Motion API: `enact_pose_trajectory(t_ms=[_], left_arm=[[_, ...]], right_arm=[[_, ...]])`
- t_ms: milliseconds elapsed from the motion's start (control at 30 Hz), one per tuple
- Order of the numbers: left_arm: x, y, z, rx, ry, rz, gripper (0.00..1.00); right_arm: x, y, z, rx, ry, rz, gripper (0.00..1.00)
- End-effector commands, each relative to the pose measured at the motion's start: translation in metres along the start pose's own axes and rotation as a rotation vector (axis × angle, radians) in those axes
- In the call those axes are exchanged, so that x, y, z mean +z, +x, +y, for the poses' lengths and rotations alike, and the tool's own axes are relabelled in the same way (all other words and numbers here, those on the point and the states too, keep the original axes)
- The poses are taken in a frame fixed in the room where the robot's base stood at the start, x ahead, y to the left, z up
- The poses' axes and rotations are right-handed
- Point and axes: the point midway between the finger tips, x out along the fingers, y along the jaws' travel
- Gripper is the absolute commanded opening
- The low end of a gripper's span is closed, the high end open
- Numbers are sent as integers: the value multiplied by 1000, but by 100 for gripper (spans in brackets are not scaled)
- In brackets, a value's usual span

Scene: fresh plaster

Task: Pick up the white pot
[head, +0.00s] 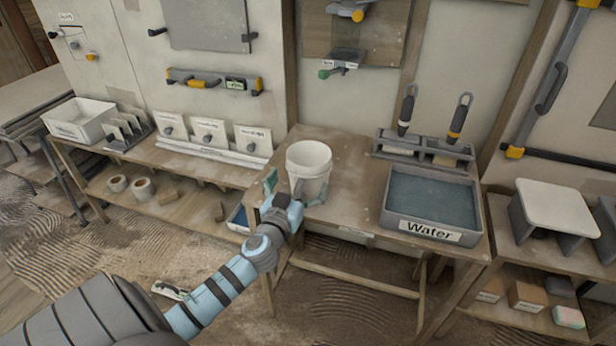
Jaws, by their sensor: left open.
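The white pot (309,160) stands upright on the wooden bench, near its front left corner. It is a plain bucket-like pot with an open top. My left gripper (297,188) is at the front of the pot, low on its side. One finger lies left of the pot and the other reaches along its lower right front. The jaws are open, and I cannot tell whether they touch the pot. My right gripper is not in view.
A grey water tray (431,231) sits on the bench's right side, with two-handled tool holder (425,150) behind it. A lower shelf with sample cards (208,131) and a white bin (80,120) stands left. Bench surface between pot and tray is clear.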

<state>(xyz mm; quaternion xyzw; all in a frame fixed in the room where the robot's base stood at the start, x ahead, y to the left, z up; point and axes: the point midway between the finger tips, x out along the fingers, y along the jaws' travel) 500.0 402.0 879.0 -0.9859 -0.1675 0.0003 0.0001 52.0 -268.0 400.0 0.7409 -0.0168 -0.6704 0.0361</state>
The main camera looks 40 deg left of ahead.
Motion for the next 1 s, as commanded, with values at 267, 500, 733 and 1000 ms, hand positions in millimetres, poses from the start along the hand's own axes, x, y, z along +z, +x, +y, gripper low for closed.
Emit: enact_pose_trajectory(t_ms=[267, 500, 733, 1000], left_arm=[[2, 47, -1, -1, -1, 0, 100], [2, 49, -1, 1, -1, -1, 95], [2, 49, -1, 1, 0, -1, 58], [2, 49, -1, 1, 0, -1, 15]], right_arm=[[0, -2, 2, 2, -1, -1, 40], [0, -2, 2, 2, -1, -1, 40], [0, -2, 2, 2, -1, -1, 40], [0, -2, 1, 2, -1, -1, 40]])
